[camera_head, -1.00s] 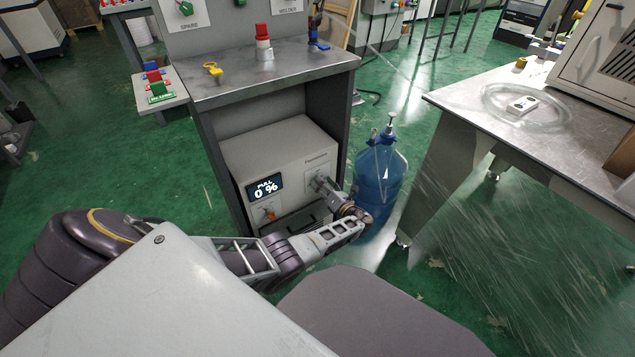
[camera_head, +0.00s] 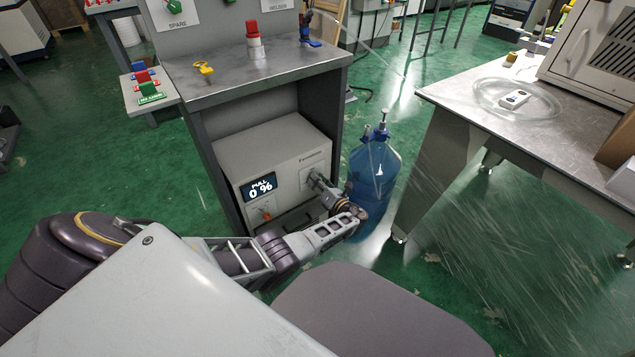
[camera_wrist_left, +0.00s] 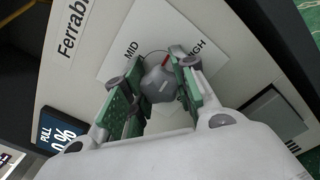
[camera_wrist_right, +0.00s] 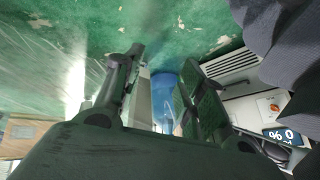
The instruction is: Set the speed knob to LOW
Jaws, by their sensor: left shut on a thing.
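The speed knob (camera_wrist_left: 158,86) is a grey many-sided knob on a white plate in the left wrist view. Its red pointer (camera_wrist_left: 165,60) points between the MID label (camera_wrist_left: 131,49) and the HIGH label (camera_wrist_left: 196,50), nearer the middle. The LOW label is not readable; a finger covers part of the plate. My left gripper (camera_wrist_left: 150,83) is shut on the knob, one finger on each side. In the head view the left gripper (camera_head: 318,182) reaches the machine's front (camera_head: 285,185). My right gripper (camera_wrist_right: 160,95) is open and empty in the right wrist view.
The machine's display (camera_head: 259,187) reads "PULL 0 %", with an orange knob (camera_head: 265,214) below. A blue water bottle (camera_head: 374,178) stands just right of the machine. A metal table (camera_head: 480,105) stands further right. Green floor lies open between.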

